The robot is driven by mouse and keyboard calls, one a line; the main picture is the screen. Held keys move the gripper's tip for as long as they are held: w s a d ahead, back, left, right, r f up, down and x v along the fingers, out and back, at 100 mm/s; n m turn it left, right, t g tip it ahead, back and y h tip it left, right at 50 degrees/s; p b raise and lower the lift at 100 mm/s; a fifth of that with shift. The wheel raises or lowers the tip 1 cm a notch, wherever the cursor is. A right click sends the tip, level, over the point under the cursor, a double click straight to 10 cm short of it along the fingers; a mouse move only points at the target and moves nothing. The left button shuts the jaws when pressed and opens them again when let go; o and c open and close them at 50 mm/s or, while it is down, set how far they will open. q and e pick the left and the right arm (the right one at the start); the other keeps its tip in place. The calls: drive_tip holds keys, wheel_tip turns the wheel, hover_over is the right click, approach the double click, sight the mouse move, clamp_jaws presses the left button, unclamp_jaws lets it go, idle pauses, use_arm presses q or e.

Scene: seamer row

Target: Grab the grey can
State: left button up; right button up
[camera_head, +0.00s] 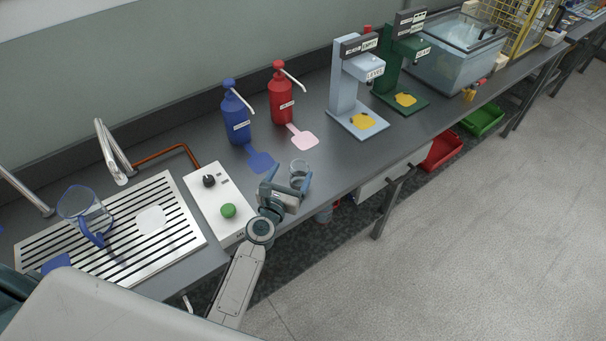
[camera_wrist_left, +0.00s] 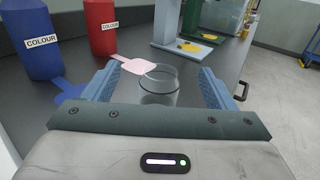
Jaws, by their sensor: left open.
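A small grey, see-through, open-topped can (camera_head: 299,170) stands upright near the front edge of the counter in the head view. In the left wrist view the grey can (camera_wrist_left: 158,88) shows between the two blue fingers, with its lower part hidden behind the gripper's body. My left gripper (camera_head: 287,182) is open, its fingers on either side of the can. A gap shows on both sides of the can in the left wrist view, and nothing is gripped. My right gripper is not in view.
Blue (camera_head: 236,118) and red (camera_head: 281,95) pump bottles stand behind, with blue (camera_head: 260,160) and pink (camera_head: 303,138) flat patches before them. A white control box (camera_head: 218,200) is left of the gripper. A blue-handled jug (camera_head: 85,210) sits on the drain grate (camera_head: 185,222).

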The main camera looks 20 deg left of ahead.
sight(295, 179)
use_arm(q)
wheel_tip(295, 179, down, 4)
drive_tip(key=b, duration=0.2)
drive_tip(key=shift+r+b, duration=0.25)
drive_tip(key=shift+b, duration=0.15)
drive_tip(key=shift+w+f+b, duration=0.1)
drive_tip(key=shift+f+b, duration=0.2)
drive_tip(key=shift+f, duration=0.05)
drive_tip(key=shift+w+f+b, duration=0.15)
drive_tip(key=shift+f+b, duration=0.25)
drive_tip(key=shift+f, duration=0.05)
drive_tip(key=shift+w, duration=0.3)
drive_tip(key=w, duration=0.6)
drive_tip(key=shift+w+d+f+b, duration=0.25)
drive_tip(key=shift+w+d+b, duration=0.1)
drive_tip(key=shift+d+b, duration=0.05)
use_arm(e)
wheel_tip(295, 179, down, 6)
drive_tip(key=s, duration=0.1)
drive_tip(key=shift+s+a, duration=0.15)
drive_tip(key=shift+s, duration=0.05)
use_arm(q)
drive_tip(key=shift+c, duration=0.5)
